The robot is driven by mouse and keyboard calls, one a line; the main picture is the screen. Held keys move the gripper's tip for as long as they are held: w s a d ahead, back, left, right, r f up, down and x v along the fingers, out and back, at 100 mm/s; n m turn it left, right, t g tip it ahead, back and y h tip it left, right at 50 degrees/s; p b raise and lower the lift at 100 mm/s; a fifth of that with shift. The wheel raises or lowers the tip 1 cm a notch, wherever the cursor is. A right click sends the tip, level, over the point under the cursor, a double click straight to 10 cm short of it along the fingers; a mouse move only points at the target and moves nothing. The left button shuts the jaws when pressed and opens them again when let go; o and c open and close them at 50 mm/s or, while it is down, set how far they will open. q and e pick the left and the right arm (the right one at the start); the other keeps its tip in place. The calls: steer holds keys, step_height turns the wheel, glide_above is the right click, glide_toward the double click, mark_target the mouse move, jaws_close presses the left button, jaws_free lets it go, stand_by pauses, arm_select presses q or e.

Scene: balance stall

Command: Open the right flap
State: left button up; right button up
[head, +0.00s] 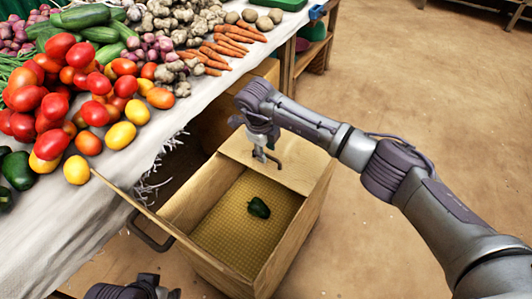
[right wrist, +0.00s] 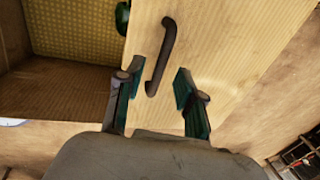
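A wooden box (head: 197,259) stands open-topped on the ground, its near part uncovered. The right flap (head: 300,172) lies flat over its far end, with a dark bar handle (head: 275,161) on it. In the right wrist view the handle (right wrist: 165,50) stands out from the flap (right wrist: 220,50). My right gripper (head: 262,155) is at this handle; its fingers (right wrist: 157,88) are open, spread either side of the handle's near end, not closed on it. The left flap (head: 128,200) is tilted up at the box's left side with its own handle (head: 150,236). My left gripper (head: 165,292) is partly cut off at the bottom edge.
A dark green pepper (head: 259,207) lies on the yellow woven box floor. A cloth-covered stall table (head: 60,235) piled with tomatoes (head: 52,105), carrots (head: 225,48) and other vegetables stands close on the left. Bare ground (head: 420,100) is clear to the right.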

steer(key=shift+w+f, duration=0.1)
steer(key=shift+f, duration=0.4)
jaws_close()
